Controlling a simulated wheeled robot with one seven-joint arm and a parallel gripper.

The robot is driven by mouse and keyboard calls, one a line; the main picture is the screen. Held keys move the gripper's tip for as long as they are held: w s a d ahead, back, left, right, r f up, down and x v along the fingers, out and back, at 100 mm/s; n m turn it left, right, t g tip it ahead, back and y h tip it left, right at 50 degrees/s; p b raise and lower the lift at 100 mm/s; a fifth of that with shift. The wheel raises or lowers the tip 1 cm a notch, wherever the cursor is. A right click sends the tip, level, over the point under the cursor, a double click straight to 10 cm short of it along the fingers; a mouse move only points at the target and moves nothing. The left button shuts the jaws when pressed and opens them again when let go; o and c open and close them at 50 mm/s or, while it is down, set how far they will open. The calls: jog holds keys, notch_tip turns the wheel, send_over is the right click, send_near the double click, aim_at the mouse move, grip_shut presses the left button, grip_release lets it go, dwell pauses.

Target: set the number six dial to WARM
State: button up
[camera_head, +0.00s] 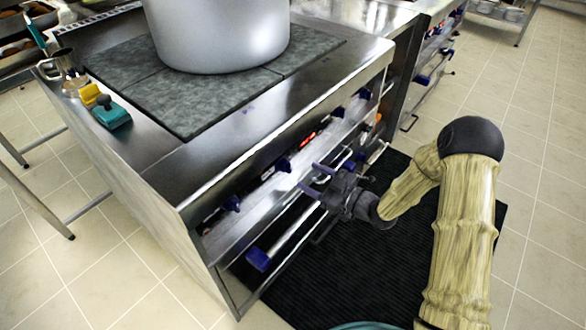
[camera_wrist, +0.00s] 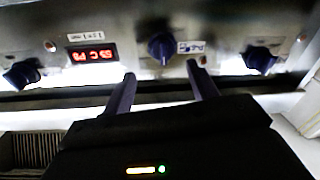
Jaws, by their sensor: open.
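My gripper (camera_head: 311,179) is open in front of the stove's front panel in the head view. In the wrist view, its two fingers (camera_wrist: 160,72) point at the panel. A dark blue dial (camera_wrist: 161,47) lies ahead of the gap between the fingertips, which appear apart from it. One more dial (camera_wrist: 22,73) is at the left and another dial (camera_wrist: 260,60) at the right. In the head view, a dial (camera_head: 283,165) is just left of my gripper. The markings are too small and blurred to tell which dial is number six or its setting.
A red lit display (camera_wrist: 92,55) sits left of the middle dial in the wrist view. A rail with blue ends (camera_head: 283,242) runs below the panel. A large pot (camera_head: 218,35) stands on the stove top. A black mat (camera_head: 340,285) covers the floor in front.

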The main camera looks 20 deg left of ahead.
aim_at(291, 168)
jog(key=x, duration=0.6)
jog(key=shift+s+a+b, duration=0.25)
jog(key=shift+s+b, duration=0.05)
jog(key=shift+b, duration=0.05)
jog(key=shift+w+a, duration=0.2)
jog(key=shift+a, duration=0.3)
jog(key=c, duration=1)
